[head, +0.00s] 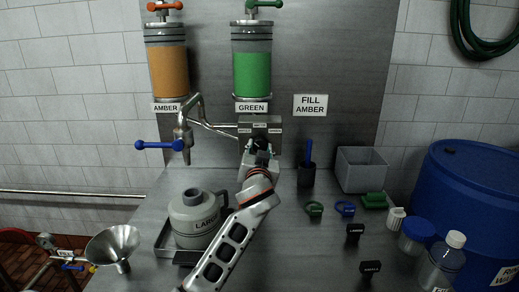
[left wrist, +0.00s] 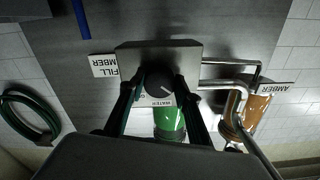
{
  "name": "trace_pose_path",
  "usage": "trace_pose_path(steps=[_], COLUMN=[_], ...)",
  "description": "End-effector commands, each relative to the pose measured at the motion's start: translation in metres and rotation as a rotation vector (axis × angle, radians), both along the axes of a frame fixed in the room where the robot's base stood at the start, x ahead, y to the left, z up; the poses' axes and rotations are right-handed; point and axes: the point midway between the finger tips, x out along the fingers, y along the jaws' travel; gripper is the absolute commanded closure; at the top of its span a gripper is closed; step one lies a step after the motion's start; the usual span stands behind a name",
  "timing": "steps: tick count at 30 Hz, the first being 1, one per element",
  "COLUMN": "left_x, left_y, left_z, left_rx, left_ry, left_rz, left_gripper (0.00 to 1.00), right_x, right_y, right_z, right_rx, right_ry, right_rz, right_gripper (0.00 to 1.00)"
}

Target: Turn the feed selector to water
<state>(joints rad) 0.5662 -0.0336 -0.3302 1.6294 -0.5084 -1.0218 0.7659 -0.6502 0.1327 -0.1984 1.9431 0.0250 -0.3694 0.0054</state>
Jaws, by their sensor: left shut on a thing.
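The feed selector is a grey block (head: 245,130) on the back panel below the green tank, with small labels on its face. Its round black knob (left wrist: 160,83) shows in the left wrist view, with a small pale mark on its face. A label reading WATER (left wrist: 158,102) is beside the knob. My left gripper (head: 261,147) reaches up to the selector, and in the left wrist view its two fingers (left wrist: 160,92) stand on either side of the knob, shut on it. In the head view the gripper partly hides the knob. My right gripper is not in view.
An amber tank (head: 168,70) and a green tank (head: 252,74) hang above. A bent spout pipe (head: 195,106) with a blue lever (head: 158,145) is left of the selector. A grey jug (head: 194,218), funnel (head: 113,246), grey bin (head: 362,171) and blue drum (head: 470,190) stand around.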

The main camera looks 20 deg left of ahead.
Motion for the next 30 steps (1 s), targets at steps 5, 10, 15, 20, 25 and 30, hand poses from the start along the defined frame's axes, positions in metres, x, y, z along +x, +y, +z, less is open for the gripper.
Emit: trace_pose_path(steps=[5, 10, 15, 20, 25, 30], left_x=[0.0, 0.0, 0.0, 0.0, 0.0, 0.0], left_y=[0.0, 0.0, 0.001, 0.001, 0.001, 0.001], left_z=[0.0, 0.0, 0.001, 0.0, 0.0, 0.001], left_rx=[0.025, 0.096, 0.217, 0.357, 0.502, 0.63], left_ry=[0.009, 0.03, 0.066, 0.104, 0.145, 0.181], left_rz=[0.0, 0.002, 0.001, 0.0, 0.0, 0.0], left_gripper=[0.89, 0.89, 0.89, 0.89, 0.89, 0.89], right_x=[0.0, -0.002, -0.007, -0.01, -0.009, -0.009], right_y=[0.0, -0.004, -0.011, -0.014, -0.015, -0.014], right_z=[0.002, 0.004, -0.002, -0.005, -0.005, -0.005], right_rx=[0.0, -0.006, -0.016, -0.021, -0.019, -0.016], right_ry=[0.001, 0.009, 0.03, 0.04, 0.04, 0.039], right_rz=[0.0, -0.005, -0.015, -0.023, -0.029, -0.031], right_gripper=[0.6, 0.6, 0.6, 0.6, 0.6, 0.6])
